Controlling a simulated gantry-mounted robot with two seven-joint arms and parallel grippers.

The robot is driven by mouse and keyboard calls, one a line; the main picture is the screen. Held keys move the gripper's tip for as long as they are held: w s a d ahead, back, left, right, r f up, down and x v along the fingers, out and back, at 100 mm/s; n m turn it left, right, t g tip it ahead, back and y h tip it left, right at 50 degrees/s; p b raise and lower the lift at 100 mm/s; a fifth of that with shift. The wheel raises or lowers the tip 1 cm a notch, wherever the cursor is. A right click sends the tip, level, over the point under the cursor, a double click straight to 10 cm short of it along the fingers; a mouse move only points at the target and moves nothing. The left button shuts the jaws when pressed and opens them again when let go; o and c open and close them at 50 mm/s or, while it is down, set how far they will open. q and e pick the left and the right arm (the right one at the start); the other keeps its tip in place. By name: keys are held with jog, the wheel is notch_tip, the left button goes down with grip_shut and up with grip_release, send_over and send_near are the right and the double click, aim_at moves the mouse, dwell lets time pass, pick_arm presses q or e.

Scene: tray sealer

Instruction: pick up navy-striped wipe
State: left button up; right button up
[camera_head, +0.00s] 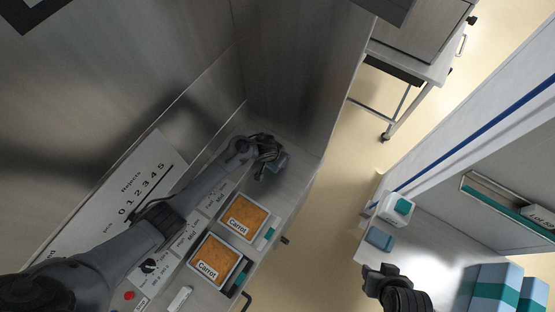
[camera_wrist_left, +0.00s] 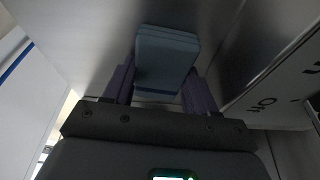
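A folded blue-grey wipe (camera_wrist_left: 166,60) sits between the two fingers of my left gripper (camera_wrist_left: 160,88) in the left wrist view. Both fingers lie against its sides, and thin dark lines run along its near end. In the head view my left gripper (camera_head: 266,160) is at the far end of the sealer's counter, with the wipe (camera_head: 281,163) at its tip.
Two carrot trays (camera_head: 244,218) lie on the counter beside my left arm, near a control panel (camera_head: 140,190). On the right bench, a blue folded cloth (camera_head: 379,239) lies near a white box (camera_head: 393,210) with a teal top. Blue boxes (camera_head: 490,287) stand further right. Open floor separates the two.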

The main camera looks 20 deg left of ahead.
pick_arm(q)
jog(key=shift+c, duration=0.3)
notch_tip(320, 180, up, 9)
jog(key=p, duration=0.3)
jog(key=shift+f, duration=0.2)
jog(key=shift+r+p, duration=0.3)
jog(key=shift+r, duration=0.45)
jog(key=o, duration=0.3)
jog(key=shift+c, duration=0.9)
